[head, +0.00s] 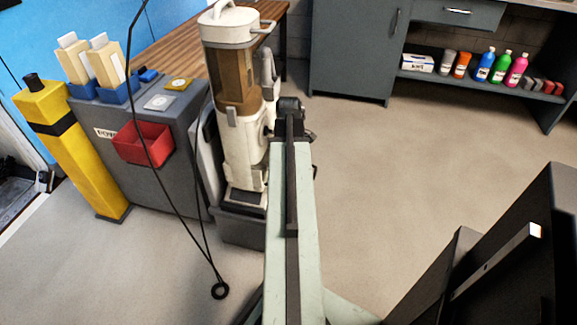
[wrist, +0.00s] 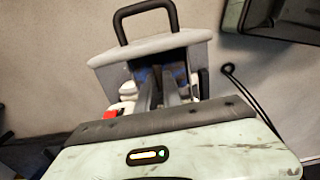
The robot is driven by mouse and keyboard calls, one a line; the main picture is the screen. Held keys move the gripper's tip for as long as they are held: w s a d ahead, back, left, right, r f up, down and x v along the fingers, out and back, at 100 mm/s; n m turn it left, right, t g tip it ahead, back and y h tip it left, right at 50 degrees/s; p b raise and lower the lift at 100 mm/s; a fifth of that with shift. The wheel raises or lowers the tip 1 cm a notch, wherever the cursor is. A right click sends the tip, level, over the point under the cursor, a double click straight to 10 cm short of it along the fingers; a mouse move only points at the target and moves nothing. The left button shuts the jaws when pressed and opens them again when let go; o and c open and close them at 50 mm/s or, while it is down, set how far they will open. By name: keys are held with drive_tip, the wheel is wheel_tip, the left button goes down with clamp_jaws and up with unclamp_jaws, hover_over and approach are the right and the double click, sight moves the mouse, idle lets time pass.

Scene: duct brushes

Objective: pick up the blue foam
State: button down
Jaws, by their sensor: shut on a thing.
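My gripper (wrist: 163,88) shows in the wrist view as two dark fingers close together over a dark opening in a grey housing. It is shut, with bluish material, seemingly the blue foam (wrist: 144,76), at its fingertips. The foam's outline is mostly hidden by the fingers and shadow. In the head view my pale green arm reaches forward beside the white upright machine, and the fingers and what they hold cannot be made out there.
The white machine (head: 237,140) stands close left of my arm. Left of it are a grey cabinet (head: 183,135) with a red bin (head: 143,145) and a yellow post (head: 75,150). A shelf (head: 470,80) with bottles is at back right. Floor (head: 420,150) to the right is clear.

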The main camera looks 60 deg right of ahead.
wheel_tip(320, 180, up, 23)
drive_tip(key=p, duration=2.2)
drive_tip(key=shift+f, duration=0.15)
